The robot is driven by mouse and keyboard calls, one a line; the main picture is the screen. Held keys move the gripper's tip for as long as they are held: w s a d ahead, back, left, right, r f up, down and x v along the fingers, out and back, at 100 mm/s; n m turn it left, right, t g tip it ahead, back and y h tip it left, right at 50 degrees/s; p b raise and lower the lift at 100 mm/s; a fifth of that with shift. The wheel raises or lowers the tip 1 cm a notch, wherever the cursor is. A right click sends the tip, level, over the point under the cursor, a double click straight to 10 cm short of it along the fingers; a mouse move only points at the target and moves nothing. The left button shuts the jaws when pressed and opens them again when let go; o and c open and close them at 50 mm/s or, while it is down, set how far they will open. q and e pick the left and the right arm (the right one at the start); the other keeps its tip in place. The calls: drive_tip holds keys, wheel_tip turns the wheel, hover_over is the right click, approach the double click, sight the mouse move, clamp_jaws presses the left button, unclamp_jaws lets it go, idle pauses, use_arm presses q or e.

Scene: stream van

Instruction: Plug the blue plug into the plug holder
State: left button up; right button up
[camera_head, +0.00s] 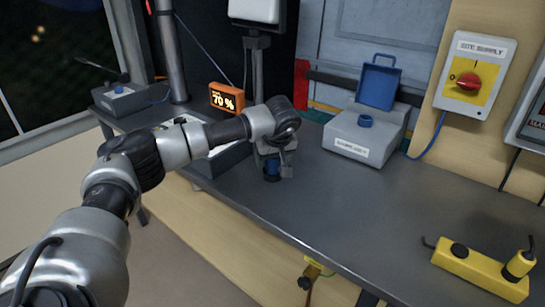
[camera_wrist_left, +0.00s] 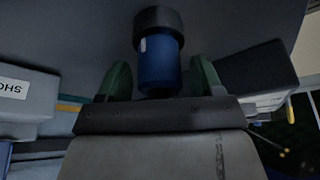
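The blue plug (camera_wrist_left: 160,66) is a blue cylinder with a wide black end. In the left wrist view it stands between the two green fingers of my left gripper (camera_wrist_left: 160,80), with a narrow gap seeming to show on each side. In the head view the blue plug (camera_head: 272,168) is just under my left gripper (camera_head: 273,156), over the bench; whether it touches the bench is unclear. The grey box (camera_head: 366,136) with a blue round socket and raised blue lid stands to the right and looks like the plug holder. My right gripper is not in view.
A yellow block (camera_head: 478,270) with a black knob lies at the bench's right front. An orange display (camera_head: 227,98) reads 70 %. A red switch (camera_head: 469,81) is on the wall. The bench (camera_head: 400,210) between plug and yellow block is clear.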

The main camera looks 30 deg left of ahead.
use_arm(q)
drive_tip(key=shift+o, duration=0.3)
drive_tip(key=shift+r, duration=0.1)
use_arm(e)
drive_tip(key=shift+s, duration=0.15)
use_arm(q)
drive_tip(key=v, duration=1)
drive_tip(key=shift+s+r+p, duration=0.15)
drive_tip(key=shift+r+p, duration=0.15)
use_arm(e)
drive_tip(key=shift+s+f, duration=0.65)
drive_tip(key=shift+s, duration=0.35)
use_arm(q)
drive_tip(key=shift+d, duration=0.1)
